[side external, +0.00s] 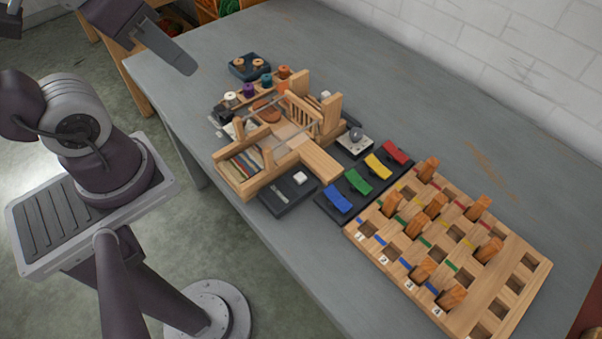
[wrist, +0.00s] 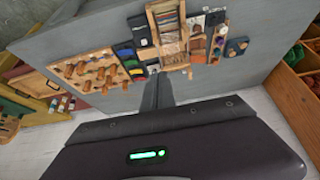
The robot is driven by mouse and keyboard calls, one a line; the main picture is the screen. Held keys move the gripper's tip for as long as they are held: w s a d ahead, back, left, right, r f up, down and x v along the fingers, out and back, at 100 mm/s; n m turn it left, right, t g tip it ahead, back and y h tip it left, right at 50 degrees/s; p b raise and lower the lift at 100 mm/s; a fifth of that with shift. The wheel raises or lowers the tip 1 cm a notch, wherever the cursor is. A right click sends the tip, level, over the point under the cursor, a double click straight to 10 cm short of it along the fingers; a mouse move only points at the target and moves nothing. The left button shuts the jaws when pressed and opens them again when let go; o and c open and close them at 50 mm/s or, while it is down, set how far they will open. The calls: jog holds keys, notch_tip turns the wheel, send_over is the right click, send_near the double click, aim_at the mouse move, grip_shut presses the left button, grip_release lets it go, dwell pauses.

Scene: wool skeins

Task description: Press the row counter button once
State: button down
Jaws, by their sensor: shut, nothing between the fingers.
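A small dark box with a raised white button (side external: 300,177) and a pale window strip lies on the table in front of the wooden loom; it looks like the row counter. My gripper (side external: 188,68) is at the upper left of the side view, high and well apart from the box.
The wooden loom (side external: 318,160) stands behind the box. Coloured pedals (side external: 358,181) and a pegboard (side external: 520,305) lie to its right; a grey-knobbed box (side external: 355,140) sits behind. Yarn spools (side external: 266,80) stand at the back left. The grey table (side external: 200,65) is bare at the left.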

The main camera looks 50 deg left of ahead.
dwell(0.3)
jog(key=m+g+y, duration=0.7)
jog(key=y, duration=0.2)
send_over(304, 179)
notch_tip(304, 179, down, 21)
jog(key=shift+w+f, duration=0.1)
jog(key=shift+g, duration=0.3)
jog(key=shift+f, duration=4.4)
jog(key=shift+f, duration=0.1)
